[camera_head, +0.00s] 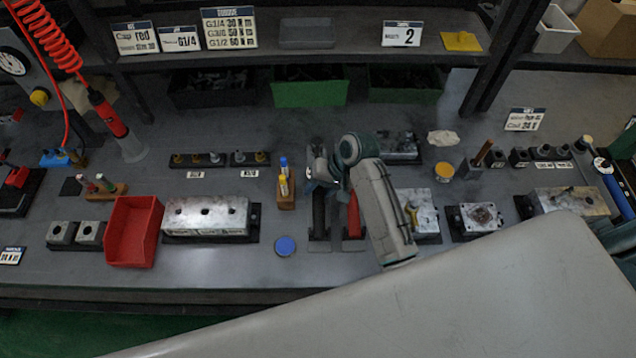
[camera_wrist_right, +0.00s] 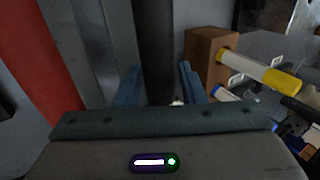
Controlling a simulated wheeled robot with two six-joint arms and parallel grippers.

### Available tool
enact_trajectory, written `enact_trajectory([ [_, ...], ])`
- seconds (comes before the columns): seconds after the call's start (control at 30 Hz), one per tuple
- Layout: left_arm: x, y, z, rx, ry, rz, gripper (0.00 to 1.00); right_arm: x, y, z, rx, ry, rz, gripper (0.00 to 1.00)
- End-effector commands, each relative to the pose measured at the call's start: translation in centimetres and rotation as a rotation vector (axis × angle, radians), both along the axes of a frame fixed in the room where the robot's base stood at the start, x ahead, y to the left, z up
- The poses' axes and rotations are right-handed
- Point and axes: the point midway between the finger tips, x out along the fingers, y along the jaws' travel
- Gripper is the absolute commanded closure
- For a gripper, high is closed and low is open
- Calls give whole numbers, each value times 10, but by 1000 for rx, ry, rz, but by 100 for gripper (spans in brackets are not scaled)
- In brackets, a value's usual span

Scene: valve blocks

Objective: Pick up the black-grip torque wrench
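The black-grip torque wrench (camera_head: 319,213) lies on the bench near the middle, pointing away from me. Its upper part is partly hidden by my right gripper (camera_head: 314,184). In the right wrist view its dark grip (camera_wrist_right: 156,45) runs between the two blue fingertips of my right gripper (camera_wrist_right: 160,88). The fingers are apart, with gaps beside the grip; I cannot tell how far down around it they reach. A red-grip wrench (camera_head: 354,218) lies just to the right, and its red grip (camera_wrist_right: 45,55) shows at the left in the wrist view. My left gripper is not in view.
A wooden block (camera_head: 286,198) with yellow and blue markers stands just left of the black grip. A blue round lid (camera_head: 285,246), a metal valve block (camera_head: 205,216) and a red bin (camera_head: 134,231) are farther left. More valve blocks (camera_head: 481,217) stand to the right.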

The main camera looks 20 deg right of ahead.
Motion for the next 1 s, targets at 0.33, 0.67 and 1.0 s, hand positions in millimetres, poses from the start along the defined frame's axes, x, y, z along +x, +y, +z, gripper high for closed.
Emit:
enact_trajectory([
  [0.33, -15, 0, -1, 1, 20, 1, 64, 0, 1, -3, -1, 0, 1, 81],
  [0.67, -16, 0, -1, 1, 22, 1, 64, 1, 1, -1, 0, -3, 1, 100],
  [1.0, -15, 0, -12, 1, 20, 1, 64, 3, 1, 38, 1, -11, 2, 100],
])
